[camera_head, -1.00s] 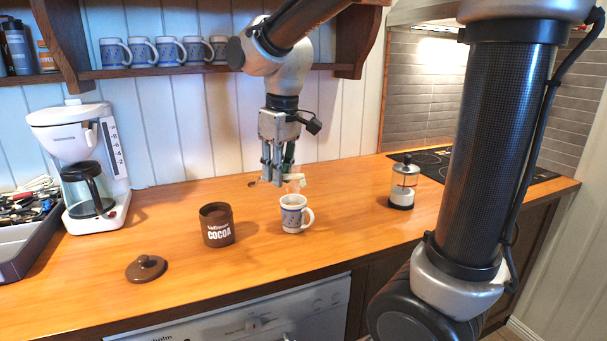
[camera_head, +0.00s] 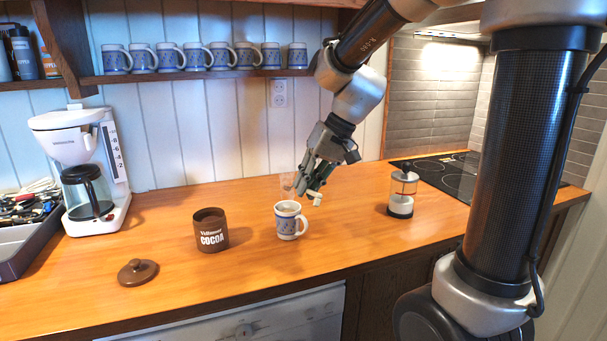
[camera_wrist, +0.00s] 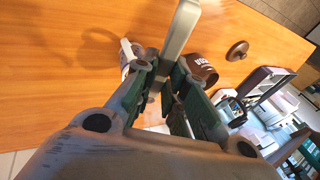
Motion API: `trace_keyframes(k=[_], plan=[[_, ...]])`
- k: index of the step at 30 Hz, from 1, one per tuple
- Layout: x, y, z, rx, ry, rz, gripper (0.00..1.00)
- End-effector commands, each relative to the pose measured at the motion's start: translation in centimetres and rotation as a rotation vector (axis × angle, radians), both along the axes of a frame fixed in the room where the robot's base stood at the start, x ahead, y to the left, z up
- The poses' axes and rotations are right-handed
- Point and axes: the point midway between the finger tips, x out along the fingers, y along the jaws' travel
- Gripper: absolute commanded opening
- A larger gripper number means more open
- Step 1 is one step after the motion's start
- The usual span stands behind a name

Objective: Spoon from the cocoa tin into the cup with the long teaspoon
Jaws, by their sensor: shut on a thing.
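The brown cocoa tin (camera_head: 211,238) stands open on the wooden counter, with its lid (camera_head: 138,271) lying to the left in front. The blue-and-white cup (camera_head: 287,223) stands upright to the right of the tin. My gripper (camera_head: 313,187) is tilted, above and to the right of the cup's rim. In the wrist view my gripper (camera_wrist: 172,92) is shut on a pale, flat handle (camera_wrist: 184,28), which I take for the long teaspoon. The spoon's bowl is hidden. The tin (camera_wrist: 202,70) and part of the cup (camera_wrist: 127,56) show beyond the fingers.
A clear glass (camera_head: 287,184) stands behind the cup. A coffee maker (camera_head: 80,170) and a utensil tray (camera_head: 22,240) are at the left. The counter's front middle is clear.

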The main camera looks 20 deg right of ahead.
Motion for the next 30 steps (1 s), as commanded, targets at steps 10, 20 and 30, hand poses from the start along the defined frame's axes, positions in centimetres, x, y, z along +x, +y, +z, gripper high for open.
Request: trace_keyframes(k=[10,20,30], plan=[[0.1,-1.5,-2.4,0.442,0.057,-0.116,0.0],[0.1,-1.9,-2.6,0.799,0.172,-0.21,0.0],[0.0,-1.4,-1.4,0.686,0.13,-0.171,0.0]])
